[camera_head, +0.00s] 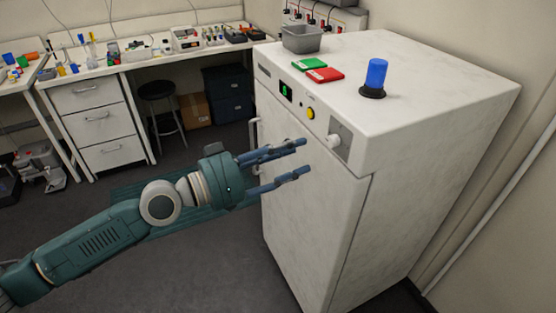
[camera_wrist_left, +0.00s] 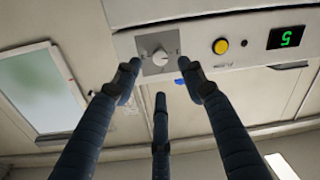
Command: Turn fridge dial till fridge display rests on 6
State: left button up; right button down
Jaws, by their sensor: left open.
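The white fridge (camera_head: 420,110) has a dial (camera_head: 333,141) on a grey plate at the right end of its front panel. The dial also shows in the wrist view (camera_wrist_left: 160,58), where the picture is upside down. The fridge display (camera_head: 285,91) is small in the head view; in the wrist view (camera_wrist_left: 286,37) it reads a green 5. My left gripper (camera_head: 303,157) is open and empty, its fingers pointing at the panel just left of and below the dial. In the wrist view the dial appears between the fingertips (camera_wrist_left: 160,72), apart from them. My right gripper is out of view.
A yellow button (camera_head: 311,113) sits between display and dial. On the fridge top are a blue lamp (camera_head: 376,74), a red box (camera_head: 323,75), a green box (camera_head: 309,64) and a grey bin (camera_head: 303,38). A door handle (camera_head: 254,143) sticks out at the left. Open floor lies left.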

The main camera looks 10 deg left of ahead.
pick_arm(q)
jog(key=shift+v, duration=1.75)
